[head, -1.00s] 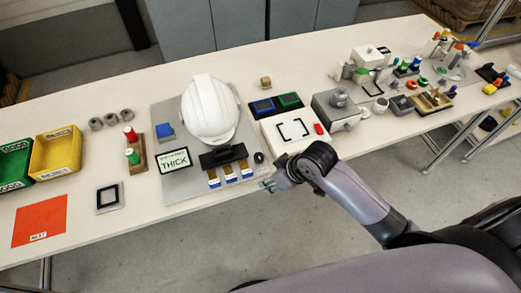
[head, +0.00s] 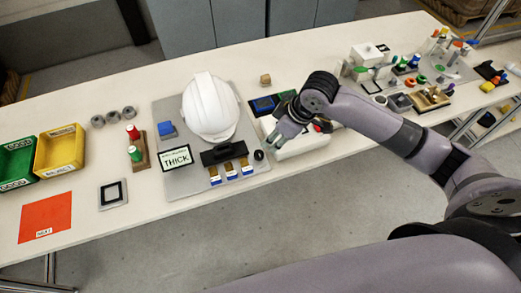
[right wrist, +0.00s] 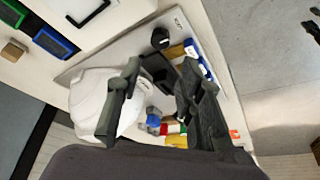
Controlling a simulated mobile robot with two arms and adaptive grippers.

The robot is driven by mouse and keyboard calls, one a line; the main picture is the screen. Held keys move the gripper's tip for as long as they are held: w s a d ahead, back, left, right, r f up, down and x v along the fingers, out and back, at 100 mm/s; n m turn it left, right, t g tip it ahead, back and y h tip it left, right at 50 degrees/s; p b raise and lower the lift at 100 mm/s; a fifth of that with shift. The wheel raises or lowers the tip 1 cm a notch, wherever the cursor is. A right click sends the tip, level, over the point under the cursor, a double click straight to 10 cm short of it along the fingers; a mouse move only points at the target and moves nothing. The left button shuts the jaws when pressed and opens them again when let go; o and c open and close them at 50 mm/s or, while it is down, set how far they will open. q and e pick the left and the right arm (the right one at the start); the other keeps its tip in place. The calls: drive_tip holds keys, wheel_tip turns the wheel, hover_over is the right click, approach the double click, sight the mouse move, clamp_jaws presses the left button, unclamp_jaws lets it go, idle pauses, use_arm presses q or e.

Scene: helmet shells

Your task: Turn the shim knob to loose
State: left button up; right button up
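The small black knob (head: 258,155) sits at the right front corner of the grey plate (head: 190,185), beside the black block with the shims. It also shows in the right wrist view (right wrist: 160,38), near the plate's corner; its setting is too small to read. My right gripper (head: 274,139) hangs over the plate's right edge and the white box, a little behind and right of the knob, apart from it. Its fingers (right wrist: 160,76) are spread with nothing between them. A sign (head: 176,157) on the plate reads THICK. My left gripper is not in view.
A white helmet shell (head: 210,107) stands on the plate behind the black block (head: 222,153) with blue-ended shims (head: 231,172). A white box (head: 302,146) lies right of the plate, partly hidden by my arm. Yellow (head: 60,150) and green bins stand left. The plate's front is clear.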

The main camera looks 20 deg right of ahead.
sight(259, 153)
drive_tip(key=p+x, duration=0.1)
drive_tip(key=x, duration=1)
drive_tip(key=shift+w+f, duration=0.1)
drive_tip(key=shift+c, duration=0.4)
clamp_jaws()
